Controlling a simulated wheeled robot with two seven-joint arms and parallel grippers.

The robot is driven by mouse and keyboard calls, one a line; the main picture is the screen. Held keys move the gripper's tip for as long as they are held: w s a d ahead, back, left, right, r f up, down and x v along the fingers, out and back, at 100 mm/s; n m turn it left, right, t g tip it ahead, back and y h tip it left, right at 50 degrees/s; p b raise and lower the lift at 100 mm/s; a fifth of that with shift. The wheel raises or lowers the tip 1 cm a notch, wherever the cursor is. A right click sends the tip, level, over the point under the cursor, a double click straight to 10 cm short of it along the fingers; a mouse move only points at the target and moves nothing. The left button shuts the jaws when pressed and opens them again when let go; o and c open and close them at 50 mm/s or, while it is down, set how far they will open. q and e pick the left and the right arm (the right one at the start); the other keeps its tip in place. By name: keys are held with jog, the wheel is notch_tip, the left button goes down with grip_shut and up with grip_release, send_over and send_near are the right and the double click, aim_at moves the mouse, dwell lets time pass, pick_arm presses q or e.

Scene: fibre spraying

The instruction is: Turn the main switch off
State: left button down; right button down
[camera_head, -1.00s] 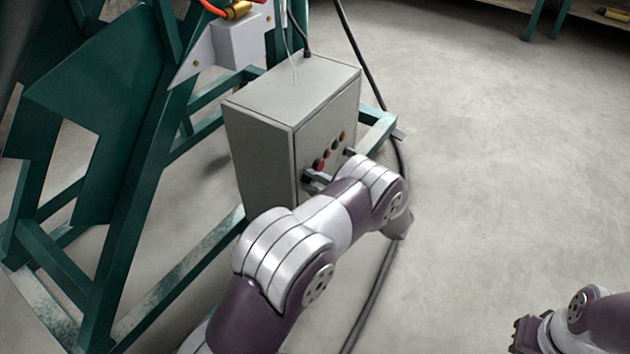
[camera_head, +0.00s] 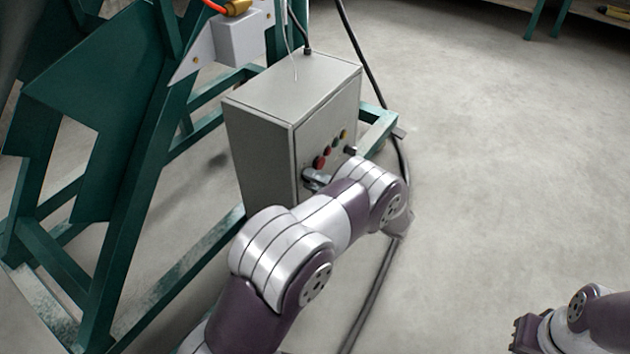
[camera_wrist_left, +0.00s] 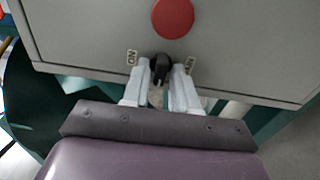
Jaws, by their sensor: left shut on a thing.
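The main switch is a black knob (camera_wrist_left: 160,68) low on the front of the grey control box (camera_head: 262,135). My left gripper (camera_wrist_left: 161,77) is shut on this knob, one pale finger on each side, in the left wrist view. An "ON" label (camera_wrist_left: 131,57) is left of the knob and another label (camera_wrist_left: 189,64), too small to read, is right of it.
A large red button (camera_wrist_left: 173,17) sits just above the knob. Several coloured buttons (camera_head: 330,150) line the box front. A green steel frame (camera_head: 120,240) stands left of and around the box. A black cable (camera_head: 372,85) runs behind and down to the floor. Open floor (camera_head: 500,180) lies right.

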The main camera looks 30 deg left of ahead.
dwell(0.3)
pick_arm(q)
jog(key=c, duration=1.2)
grip_release()
jog(key=shift+o, duration=0.2)
jog(key=s+d+p, duration=0.1)
jog(key=d+p, duration=0.3)
jog(key=d, duration=0.8)
jog(key=shift+d, duration=0.35)
